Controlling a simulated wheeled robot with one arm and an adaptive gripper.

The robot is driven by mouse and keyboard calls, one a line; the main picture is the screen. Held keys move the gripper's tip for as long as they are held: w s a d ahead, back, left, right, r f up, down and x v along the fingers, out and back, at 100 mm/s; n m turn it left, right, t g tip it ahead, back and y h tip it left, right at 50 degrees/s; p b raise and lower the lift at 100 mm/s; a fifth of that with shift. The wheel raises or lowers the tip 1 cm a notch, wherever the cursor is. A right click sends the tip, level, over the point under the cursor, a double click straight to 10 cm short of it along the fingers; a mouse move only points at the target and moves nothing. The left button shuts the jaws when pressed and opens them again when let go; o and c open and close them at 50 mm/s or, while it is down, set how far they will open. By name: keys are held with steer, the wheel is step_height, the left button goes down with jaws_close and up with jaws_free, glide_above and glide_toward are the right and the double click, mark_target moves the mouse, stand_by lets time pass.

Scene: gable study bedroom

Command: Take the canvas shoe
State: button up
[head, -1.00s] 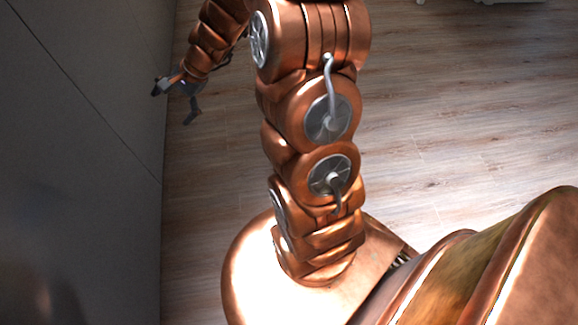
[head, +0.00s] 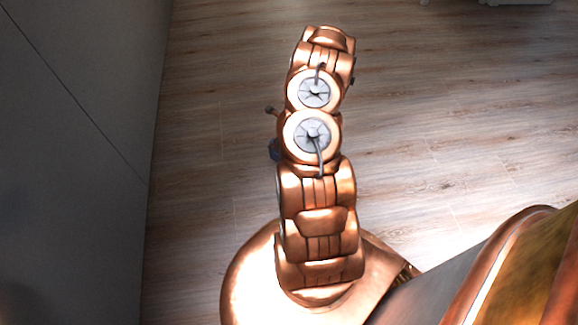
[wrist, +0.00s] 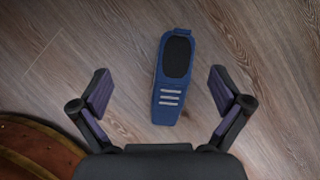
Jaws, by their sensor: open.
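The canvas shoe (wrist: 171,88) is blue with a dark opening and pale lace bars. In the wrist view it lies on the wood floor, its length running up the picture, in line with the space between my fingers. My gripper (wrist: 160,92) is open and empty, one finger to the left of the shoe and one to the right, both apart from it.
The wood floor (head: 440,110) is bare around the arm and to its right. A plain grey wall or panel (head: 70,160) stands along the left. Part of a pale object (head: 490,2) shows at the top edge.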

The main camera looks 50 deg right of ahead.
steer(key=s+d+f, duration=0.1)
steer(key=f, duration=0.1)
steer(key=s+d+f+m+b, duration=0.1)
steer(key=s+f, duration=0.1)
steer(key=s+f+m+g, duration=0.1)
steer(key=f, duration=0.2)
steer(key=shift+s+d+h, duration=0.3)
steer(key=shift+s+d, duration=0.1)
steer(key=shift+b+x, duration=0.45)
steer(key=shift+x, duration=0.75)
steer(key=shift+w+d+f+b, duration=0.15)
steer(key=shift+w+f+b, duration=0.2)
steer(key=shift+w+f, duration=0.2)
steer(key=shift+w+d+f+b, duration=0.2)
steer(key=shift+w+f+b, duration=0.15)
steer(key=shift+f, duration=0.3)
steer(key=shift+b+x, duration=0.3)
steer(key=shift+x, duration=0.75)
steer(key=shift+w, duration=0.1)
steer(key=shift+c, duration=0.3)
steer(key=c, duration=1.3)
steer(key=shift+o, duration=0.2)
steer(key=shift+r, duration=0.15)
